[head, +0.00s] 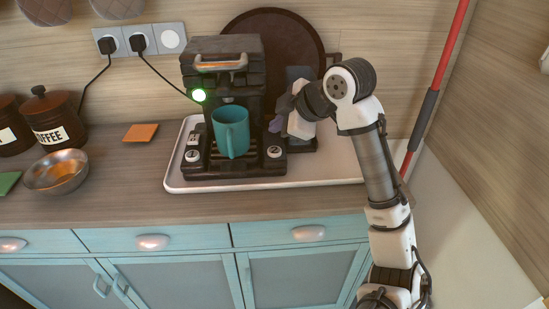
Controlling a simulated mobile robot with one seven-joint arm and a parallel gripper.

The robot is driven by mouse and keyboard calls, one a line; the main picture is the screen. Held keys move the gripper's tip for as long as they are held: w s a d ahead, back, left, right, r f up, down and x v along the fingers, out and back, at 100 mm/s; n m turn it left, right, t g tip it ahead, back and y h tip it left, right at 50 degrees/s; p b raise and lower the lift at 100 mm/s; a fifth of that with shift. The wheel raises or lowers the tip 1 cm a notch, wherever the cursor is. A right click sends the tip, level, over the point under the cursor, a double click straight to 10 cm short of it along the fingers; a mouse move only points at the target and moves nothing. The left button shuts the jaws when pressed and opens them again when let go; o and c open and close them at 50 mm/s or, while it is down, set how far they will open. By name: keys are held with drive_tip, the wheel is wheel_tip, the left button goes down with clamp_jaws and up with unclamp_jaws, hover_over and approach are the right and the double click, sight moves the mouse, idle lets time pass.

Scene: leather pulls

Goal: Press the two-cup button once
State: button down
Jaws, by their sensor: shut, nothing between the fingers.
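The dark coffee machine (222,78) stands on a white tray (330,172), with a teal mug (231,133) upright on its base. A pale round button (274,151) is on the right of the base. On the left are another round button (192,155) and a pale control (193,139) behind it. Their markings are too small to read, so I cannot tell which is the two-cup button. My gripper (276,122) is shut and empty at the machine's right side, above and behind the right button. Its fingertips are partly hard to make out.
A metal bowl (57,171), a coffee canister (54,118) and an orange square (140,132) are at left. The tray's right part is clear.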

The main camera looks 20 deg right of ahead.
sight(278, 152)
drive_tip(key=shift+f+b, duration=0.85)
drive_tip(key=shift+f, duration=0.95)
idle(0.5)
drive_tip(key=shift+f, duration=0.35)
drive_tip(key=shift+f+b, duration=0.4)
drive_tip(key=shift+b, duration=0.15)
idle(0.4)
idle(0.3)
drive_tip(key=shift+r+p, duration=0.65)
drive_tip(key=shift+r, duration=0.15)
wheel_tip(278, 152, up, 5)
drive_tip(key=p, duration=0.4)
drive_tip(key=shift+r, duration=0.1)
